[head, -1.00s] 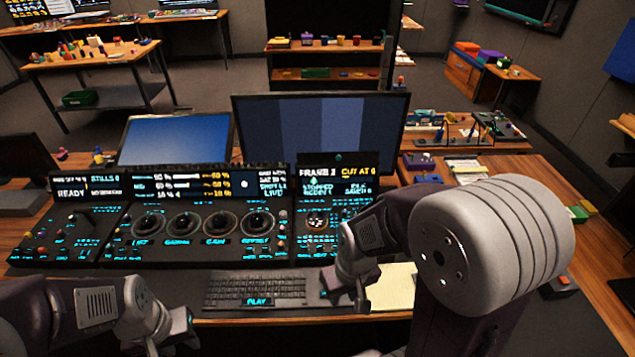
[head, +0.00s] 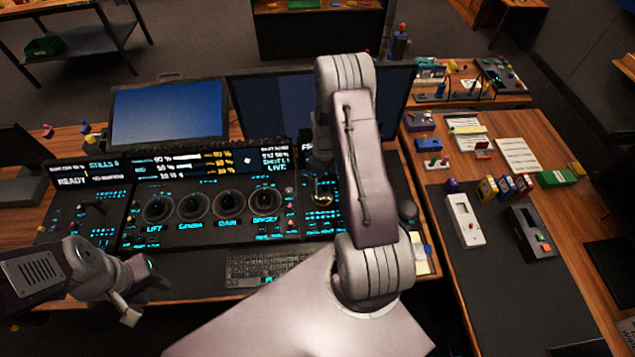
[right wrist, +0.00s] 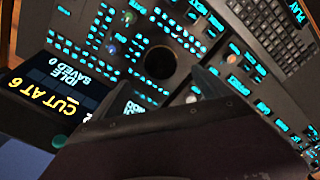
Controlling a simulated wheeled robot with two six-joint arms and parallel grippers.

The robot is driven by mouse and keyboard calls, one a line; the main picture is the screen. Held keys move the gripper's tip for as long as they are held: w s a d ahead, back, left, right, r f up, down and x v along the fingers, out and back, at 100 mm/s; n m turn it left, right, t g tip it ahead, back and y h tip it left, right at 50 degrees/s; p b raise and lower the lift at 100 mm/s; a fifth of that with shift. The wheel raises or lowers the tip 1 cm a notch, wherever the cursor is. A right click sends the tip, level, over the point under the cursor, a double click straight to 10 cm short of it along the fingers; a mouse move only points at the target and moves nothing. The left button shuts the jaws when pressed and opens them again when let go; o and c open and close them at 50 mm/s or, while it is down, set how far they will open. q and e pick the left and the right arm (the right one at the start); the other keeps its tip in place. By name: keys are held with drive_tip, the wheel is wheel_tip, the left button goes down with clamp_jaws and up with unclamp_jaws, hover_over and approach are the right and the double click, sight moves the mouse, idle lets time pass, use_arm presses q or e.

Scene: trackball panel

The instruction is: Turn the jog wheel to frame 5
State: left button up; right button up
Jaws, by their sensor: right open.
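The jog wheel (right wrist: 160,62) shows as a dark round disc on the right-hand panel in the right wrist view; in the head view my right arm hides most of it. My right gripper (right wrist: 207,80) is open and empty, its fingers beside the wheel in that picture; I cannot tell whether they touch it. In the head view its fingers are mostly hidden behind my arm. The panel display (right wrist: 55,90) reads "CUT AT 6", "IDLE" and "SAVED 0"; its frame number is hidden. My left gripper (head: 135,298) is at the lower left, in front of the console; its opening is unclear.
The console (head: 225,238) carries several grading wheels left of the jog panel. A keyboard (head: 262,266) lies in front. Two monitors stand behind, one with a blue screen (head: 167,112). The right side desk (head: 500,300) holds small devices and papers.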

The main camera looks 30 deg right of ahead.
sight(322, 193)
drive_tip(key=shift+s+a+f, duration=0.15)
drive_tip(key=shift+s+f, duration=0.1)
drive_tip(key=shift+f, duration=0.1)
drive_tip(key=f, duration=0.2)
drive_tip(key=f+p, duration=0.1)
drive_tip(key=f, duration=0.2)
drive_tip(key=w+f, duration=0.1)
drive_tip(key=f, duration=0.2)
drive_tip(key=shift+p, duration=0.35)
drive_tip(key=shift+s+f, duration=0.2)
drive_tip(key=shift+s, duration=0.05)
drive_tip(key=shift+w, duration=0.1)
drive_tip(key=shift+f, duration=0.1)
drive_tip(key=c, duration=1.4)
